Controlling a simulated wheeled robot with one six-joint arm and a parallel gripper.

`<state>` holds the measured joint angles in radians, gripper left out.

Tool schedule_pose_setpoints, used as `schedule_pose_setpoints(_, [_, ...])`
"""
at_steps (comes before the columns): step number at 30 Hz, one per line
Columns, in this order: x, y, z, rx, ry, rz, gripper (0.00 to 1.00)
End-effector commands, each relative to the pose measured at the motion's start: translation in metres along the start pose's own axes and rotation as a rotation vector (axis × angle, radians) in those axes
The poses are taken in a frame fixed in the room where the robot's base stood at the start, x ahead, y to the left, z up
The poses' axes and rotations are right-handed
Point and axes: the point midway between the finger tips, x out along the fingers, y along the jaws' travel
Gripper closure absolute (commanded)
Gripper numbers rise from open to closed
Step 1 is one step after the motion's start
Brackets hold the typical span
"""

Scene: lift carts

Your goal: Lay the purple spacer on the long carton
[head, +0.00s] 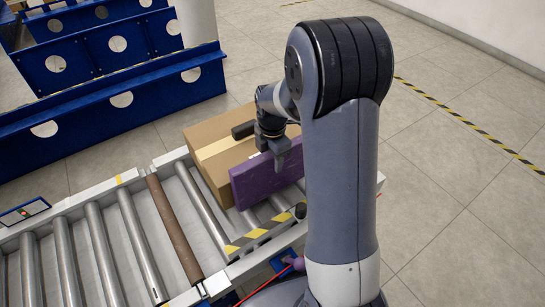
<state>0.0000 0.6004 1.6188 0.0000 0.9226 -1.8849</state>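The purple spacer (256,184) is a flat slab on edge, with its broad face toward me, in front of the long carton. The long carton (210,141) is a brown box with a paler tape strip, lying on the roller conveyor. My gripper (281,152) is at the upper edge of the spacer, with one finger across its near face. It looks shut on the spacer; the other finger is hidden. The right end of the carton is hidden behind my arm and the spacer. I cannot tell whether the spacer's lower edge touches the rollers.
The roller conveyor (153,178) has grey rails, steel rollers and one brown roller (174,229). A yellow-black striped plate (258,232) is at its near rail. Blue frames with round holes (122,99) stand behind at left. Open tiled floor (455,150) lies at right.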

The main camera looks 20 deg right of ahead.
Motion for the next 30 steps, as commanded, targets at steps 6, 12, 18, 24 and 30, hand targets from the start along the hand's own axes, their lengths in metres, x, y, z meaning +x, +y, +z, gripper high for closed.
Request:
schedule_pose_setpoints(6, [0.000, 0.000, 0.000, 0.000, 0.000, 0.000, 0.51])
schedule_pose_setpoints(12, [-0.012, 0.001, 0.000, 0.000, -0.001, 0.004, 0.51])
schedule_pose_setpoints(18, [-0.053, 0.001, 0.000, 0.000, -0.002, 0.005, 0.51])
schedule_pose_setpoints(24, [-0.094, 0.001, 0.000, 0.000, -0.001, 0.005, 0.51])
schedule_pose_setpoints(30, [-0.118, 0.000, 0.000, 0.000, -0.001, 0.002, 0.51])
